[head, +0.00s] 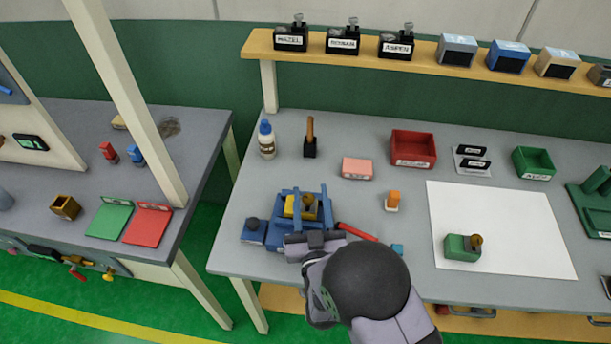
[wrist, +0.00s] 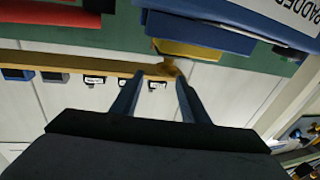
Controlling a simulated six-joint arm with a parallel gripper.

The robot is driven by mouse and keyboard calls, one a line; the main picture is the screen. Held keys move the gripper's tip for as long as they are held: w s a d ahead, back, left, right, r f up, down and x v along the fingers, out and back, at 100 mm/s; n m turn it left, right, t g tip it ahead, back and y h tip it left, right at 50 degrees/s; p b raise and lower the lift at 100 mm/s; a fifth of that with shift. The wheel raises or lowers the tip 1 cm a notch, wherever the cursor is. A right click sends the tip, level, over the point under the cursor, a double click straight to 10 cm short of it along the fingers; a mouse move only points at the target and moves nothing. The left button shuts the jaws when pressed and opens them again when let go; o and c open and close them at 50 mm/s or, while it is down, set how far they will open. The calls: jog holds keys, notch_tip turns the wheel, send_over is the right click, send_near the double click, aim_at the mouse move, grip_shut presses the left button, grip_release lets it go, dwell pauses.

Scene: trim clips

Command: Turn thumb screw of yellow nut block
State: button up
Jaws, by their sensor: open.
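The yellow nut block (head: 292,207) sits in the blue padded vise (head: 254,231) near the bench's left front. Its brownish thumb screw (head: 308,199) shows beside it. My gripper (head: 310,191) is open, reaching over the vise from the front with a blue finger on each side of the screw. In the wrist view, the yellow block (wrist: 190,50) shows above the finger tips, under the blue vise (wrist: 200,28). The screw (wrist: 166,70) appears between the tips of my open gripper (wrist: 160,78). I cannot tell whether either finger touches it.
A red bar (head: 356,232) lies right of the vise. An orange-topped piece (head: 392,200) and pink block (head: 357,168) are nearby. A green block (head: 461,248) with its own screw is on white paper (head: 520,220). A glue bottle (head: 266,140) and red bin (head: 413,149) stand behind.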

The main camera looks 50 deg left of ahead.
jog(key=shift+s+d+f+n+g, duration=0.3)
jog(key=shift+s+d+f+g, duration=0.25)
jog(key=shift+d+f+g, duration=0.45)
jog(key=shift+a+r+p, duration=0.15)
jog(key=shift+a+p, duration=0.1)
jog(key=shift+p, duration=0.05)
jog(key=p+x, duration=0.2)
jog(key=x, duration=0.3)
jog(key=shift+r, duration=0.1)
jog(key=shift+p+x, duration=0.5)
jog(key=shift+x, duration=0.65)
jog(key=c, duration=1)
